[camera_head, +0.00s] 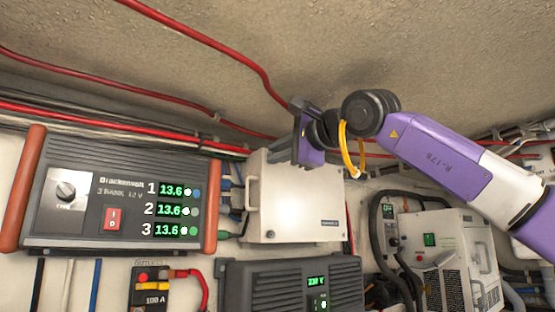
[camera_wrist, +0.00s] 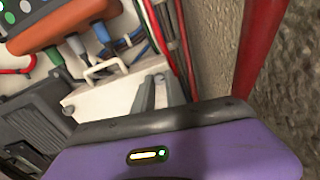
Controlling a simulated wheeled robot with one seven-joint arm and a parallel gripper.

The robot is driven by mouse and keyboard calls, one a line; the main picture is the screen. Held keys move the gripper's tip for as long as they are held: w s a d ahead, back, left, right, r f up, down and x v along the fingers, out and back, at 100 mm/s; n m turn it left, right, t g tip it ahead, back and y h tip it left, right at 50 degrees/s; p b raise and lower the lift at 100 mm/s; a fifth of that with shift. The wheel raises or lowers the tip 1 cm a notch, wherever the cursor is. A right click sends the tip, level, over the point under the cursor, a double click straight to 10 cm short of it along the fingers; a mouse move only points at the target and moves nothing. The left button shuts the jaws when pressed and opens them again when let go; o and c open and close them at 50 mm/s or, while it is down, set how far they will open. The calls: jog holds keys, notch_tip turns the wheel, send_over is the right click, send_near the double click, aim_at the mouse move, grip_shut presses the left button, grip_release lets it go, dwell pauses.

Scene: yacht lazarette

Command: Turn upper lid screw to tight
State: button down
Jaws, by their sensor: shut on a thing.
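The white box (camera_head: 290,205) with its lid hangs on the wall in the middle of the head view. It also shows in the wrist view (camera_wrist: 105,103), with a pale handle (camera_wrist: 104,70) on its side. My gripper (camera_head: 299,150) is at the top of the box. In the wrist view its two grey fingers (camera_wrist: 160,84) reach to the lid near the box's edge, close together. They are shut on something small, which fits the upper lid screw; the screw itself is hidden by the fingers. Another small dark round screw (camera_wrist: 68,111) shows at the lid's other edge.
A dark power unit (camera_head: 120,195) with orange ends is left of the box. A dark inverter (camera_head: 290,285) sits below it. Red cables (camera_head: 215,40) run along the ceiling above my gripper. A white machine (camera_head: 445,260) with hoses stands at the right.

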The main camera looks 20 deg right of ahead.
jog(key=shift+d+f+m, duration=0.1)
jog(key=shift+d+m, duration=0.05)
jog(key=shift+m, duration=0.55)
jog(key=shift+b, duration=0.35)
jog(key=c, duration=1.4)
grip_release()
jog(key=shift+o, duration=0.2)
jog(key=shift+s, duration=0.1)
jog(key=b+v, duration=0.2)
jog(key=v, duration=0.5)
jog(key=shift+s+b, duration=0.25)
jog(key=shift+b, duration=0.15)
jog(key=shift+d, duration=0.15)
